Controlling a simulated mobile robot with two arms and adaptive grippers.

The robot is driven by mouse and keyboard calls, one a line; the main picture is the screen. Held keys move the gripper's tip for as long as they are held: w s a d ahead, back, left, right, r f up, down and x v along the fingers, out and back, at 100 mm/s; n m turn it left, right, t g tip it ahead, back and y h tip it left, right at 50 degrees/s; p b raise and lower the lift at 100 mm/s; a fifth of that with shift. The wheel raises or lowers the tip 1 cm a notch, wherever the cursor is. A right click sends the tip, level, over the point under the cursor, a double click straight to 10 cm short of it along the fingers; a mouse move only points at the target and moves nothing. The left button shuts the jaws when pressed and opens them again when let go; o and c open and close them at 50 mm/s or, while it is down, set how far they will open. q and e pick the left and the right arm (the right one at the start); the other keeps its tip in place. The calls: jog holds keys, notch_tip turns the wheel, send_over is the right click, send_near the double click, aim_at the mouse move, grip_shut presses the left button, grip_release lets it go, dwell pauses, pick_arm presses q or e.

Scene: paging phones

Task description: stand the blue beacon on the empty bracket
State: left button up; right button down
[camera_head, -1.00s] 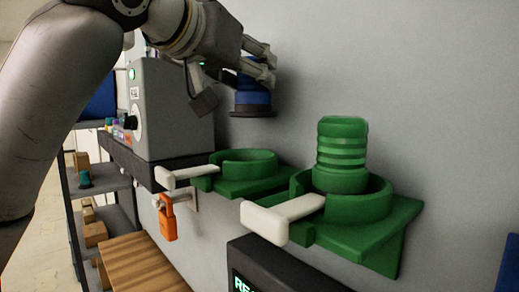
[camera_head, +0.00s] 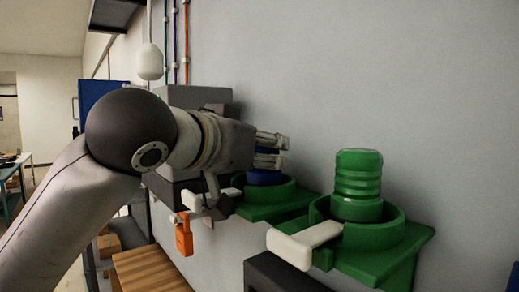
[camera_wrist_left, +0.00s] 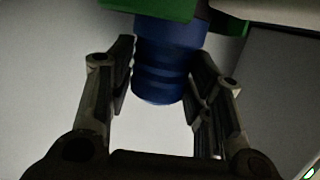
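The blue beacon (camera_head: 265,177) is upright in the left green bracket (camera_head: 273,205), its lower part hidden by the bracket's ring. My left gripper (camera_head: 270,150) reaches it from the left, its fingers on either side of the beacon's upper part. In the left wrist view the beacon (camera_wrist_left: 165,70) lies between the two fingers (camera_wrist_left: 163,85), which appear to touch it, with the green bracket (camera_wrist_left: 150,8) at its far end. Whether the beacon's base is fully seated is hidden. My right gripper is not in view.
A green beacon (camera_head: 358,185) stands in the right bracket (camera_head: 390,245), which has a white lever (camera_head: 303,243). Another white lever (camera_head: 200,199) is at the left bracket. An orange padlock (camera_head: 184,236) hangs below it. The wall above the brackets is clear.

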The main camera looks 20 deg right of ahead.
pick_arm(q)
jog(key=shift+o, duration=1.5)
jog(key=shift+s+a+r, duration=0.1)
jog(key=shift+s+a, duration=0.15)
jog(key=b+v, duration=0.5)
jog(key=v, duration=0.6)
jog(key=shift+s+a, duration=0.2)
jog(key=shift+a, duration=0.05)
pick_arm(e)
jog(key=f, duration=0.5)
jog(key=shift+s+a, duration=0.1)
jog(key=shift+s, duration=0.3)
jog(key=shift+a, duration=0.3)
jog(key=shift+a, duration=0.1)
